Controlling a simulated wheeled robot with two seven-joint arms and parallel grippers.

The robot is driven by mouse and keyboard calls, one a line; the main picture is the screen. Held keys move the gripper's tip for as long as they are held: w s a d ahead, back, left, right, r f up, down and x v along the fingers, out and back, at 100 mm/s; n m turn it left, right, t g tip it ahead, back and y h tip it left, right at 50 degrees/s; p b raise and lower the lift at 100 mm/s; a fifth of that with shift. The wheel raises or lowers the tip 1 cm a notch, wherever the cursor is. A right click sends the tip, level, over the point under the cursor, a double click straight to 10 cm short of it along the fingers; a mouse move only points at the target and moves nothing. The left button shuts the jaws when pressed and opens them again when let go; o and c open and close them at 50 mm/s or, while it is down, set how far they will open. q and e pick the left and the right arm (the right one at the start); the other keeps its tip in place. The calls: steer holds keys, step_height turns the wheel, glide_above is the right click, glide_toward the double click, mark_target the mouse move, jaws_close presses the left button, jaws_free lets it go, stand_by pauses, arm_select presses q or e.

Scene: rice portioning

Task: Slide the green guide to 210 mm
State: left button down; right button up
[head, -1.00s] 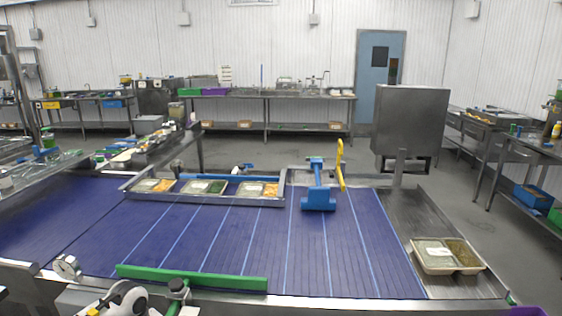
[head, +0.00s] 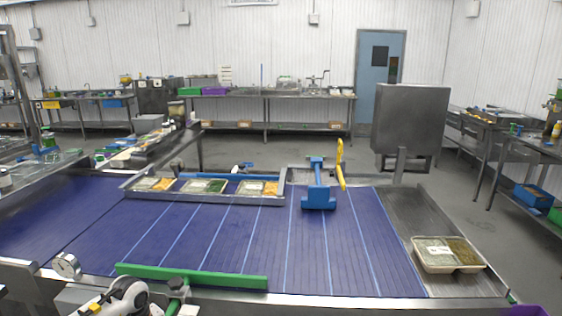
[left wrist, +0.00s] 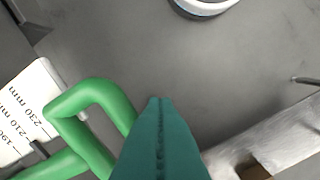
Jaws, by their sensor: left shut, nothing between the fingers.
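The green guide (head: 190,276) is a long bar lying along the near edge of the blue belt, left of centre in the head view. In the left wrist view a bent green handle (left wrist: 92,92) stands beside a white scale (left wrist: 22,112) printed with 190, 210 and 230 mm. A dark pointer-like strip crosses the scale's edge near the 210 mark; its exact reading is unclear. My left gripper (left wrist: 160,103) has teal fingers shut together, with nothing between them, just right of the handle. I cannot tell whether they touch it. My right gripper is not in view.
The blue belt (head: 255,240) is mostly clear. A metal channel (head: 215,200) with filled trays lies at its far side, near a blue pusher (head: 319,200) and a yellow upright handle (head: 340,165). A filled two-part tray (head: 448,254) sits at the right. A round dial (head: 66,265) is at the left front.

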arm_select(q)
steer(key=shift+w+b, duration=0.3)
steer(key=shift+w, duration=0.15)
steer(key=s+r+p, duration=0.3)
steer(key=r+p, duration=0.5)
steer(key=shift+p, duration=0.35)
stand_by(0.6)
steer(key=shift+a, duration=0.1)
